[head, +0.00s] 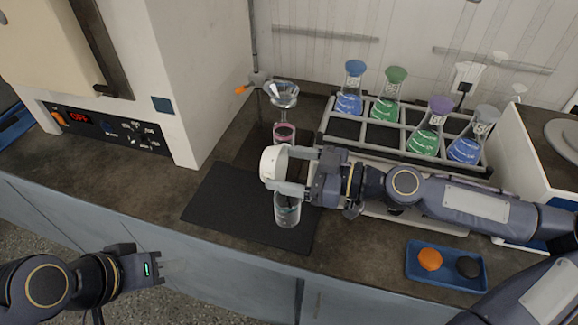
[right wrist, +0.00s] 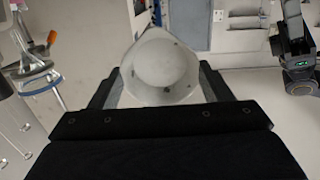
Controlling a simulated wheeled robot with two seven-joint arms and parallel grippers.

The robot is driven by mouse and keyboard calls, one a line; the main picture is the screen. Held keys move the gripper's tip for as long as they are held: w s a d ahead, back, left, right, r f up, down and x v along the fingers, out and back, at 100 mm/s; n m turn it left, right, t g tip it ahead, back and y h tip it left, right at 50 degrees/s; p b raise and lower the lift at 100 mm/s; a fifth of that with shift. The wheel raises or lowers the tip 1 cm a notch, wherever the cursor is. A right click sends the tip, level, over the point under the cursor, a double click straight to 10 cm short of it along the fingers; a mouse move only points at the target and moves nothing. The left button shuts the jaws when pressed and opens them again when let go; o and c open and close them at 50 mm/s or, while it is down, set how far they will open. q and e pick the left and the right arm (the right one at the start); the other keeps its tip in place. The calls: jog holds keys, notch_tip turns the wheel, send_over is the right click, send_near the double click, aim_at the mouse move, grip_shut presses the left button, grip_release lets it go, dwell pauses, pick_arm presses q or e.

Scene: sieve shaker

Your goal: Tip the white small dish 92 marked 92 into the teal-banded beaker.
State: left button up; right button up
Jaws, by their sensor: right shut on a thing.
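The white small dish (head: 268,163) is held in my right gripper (head: 285,172), whose two fingers are shut on it from either side. In the head view the dish is turned steeply on its side, above the beaker. The right wrist view shows the dish (right wrist: 160,66) between the fingers, with a few dark specks on it; no 92 mark is readable. The clear beaker (head: 288,212) stands upright on the black mat below the dish, partly hidden by the gripper, with a teal mark on its side. My left gripper (head: 172,267) is empty and looks open, low at the left.
A funnel (head: 284,93) sits over a vessel with pink liquid (head: 284,132) behind the beaker. A rack (head: 340,128) holds several stoppered flasks. A blue tray (head: 447,279) holds orange and black round pieces. The black mat (head: 225,205) is clear to the left.

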jog(key=h+p, duration=0.1)
jog(key=p, duration=0.2)
jog(key=a+r+g+h+p, duration=0.1)
jog(key=p, duration=0.2)
jog(key=shift+w+a+r+h, duration=0.15)
jog(key=shift+w+h, duration=0.05)
jog(key=shift+h, duration=0.2)
jog(key=shift+w+a+h+p, duration=0.1)
jog(key=shift+a+h+p, duration=0.1)
jog(key=shift+h+p, duration=0.3)
jog(key=shift+f, duration=0.2)
